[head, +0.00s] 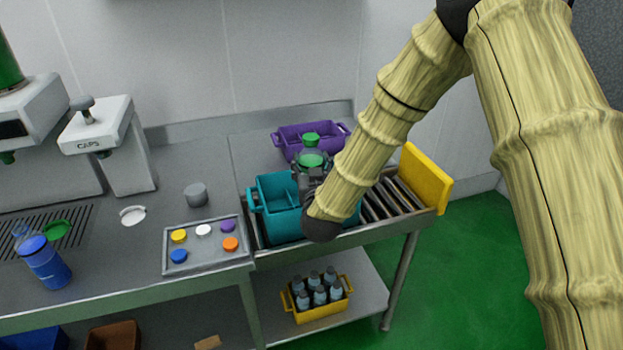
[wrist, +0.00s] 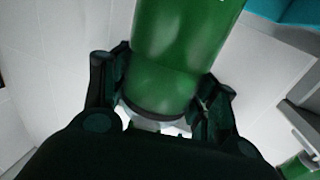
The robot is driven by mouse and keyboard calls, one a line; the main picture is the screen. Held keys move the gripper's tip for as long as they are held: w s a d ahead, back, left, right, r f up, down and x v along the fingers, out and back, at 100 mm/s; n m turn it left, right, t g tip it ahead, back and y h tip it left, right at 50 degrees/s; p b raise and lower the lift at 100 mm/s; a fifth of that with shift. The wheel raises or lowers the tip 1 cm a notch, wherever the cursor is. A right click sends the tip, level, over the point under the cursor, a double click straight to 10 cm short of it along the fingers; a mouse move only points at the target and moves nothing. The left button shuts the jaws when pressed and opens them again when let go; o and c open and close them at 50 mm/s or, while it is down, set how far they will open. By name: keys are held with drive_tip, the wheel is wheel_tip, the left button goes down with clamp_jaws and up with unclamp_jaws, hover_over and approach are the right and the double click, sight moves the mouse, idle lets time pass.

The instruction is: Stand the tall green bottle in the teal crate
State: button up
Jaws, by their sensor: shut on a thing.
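The tall green bottle (head: 311,160) is in my gripper (head: 312,178); its green cap and shoulder show above the fingers in the head view and it looks upright. The wrist view shows the green bottle (wrist: 178,50) between the two dark fingers of my gripper (wrist: 165,85), which are shut on it. The teal crate (head: 264,202) stands on the roller conveyor, its right part hidden behind my gripper and arm. A teal surface (wrist: 290,10) also shows in the wrist view's upper right. The bottle is by the crate's right back side; its lower part is hidden, so whether it is inside I cannot tell.
A purple crate (head: 290,140) stands behind the bottle. A yellow end stop (head: 425,178) closes the conveyor's right end. A tray (head: 207,262) with several coloured caps lies left of the teal crate. A blue bottle (head: 47,265) stands far left. A yellow crate (head: 322,311) of bottles sits below.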

drive_tip(key=shift+s+d+f+p, duration=0.1)
drive_tip(key=shift+f+p, duration=0.5)
drive_tip(key=shift+f, duration=1.75)
drive_tip(key=shift+f+b, duration=0.55)
drive_tip(key=shift+f, duration=0.1)
drive_tip(key=o, duration=1.4)
drive_tip(key=shift+o, duration=0.2)
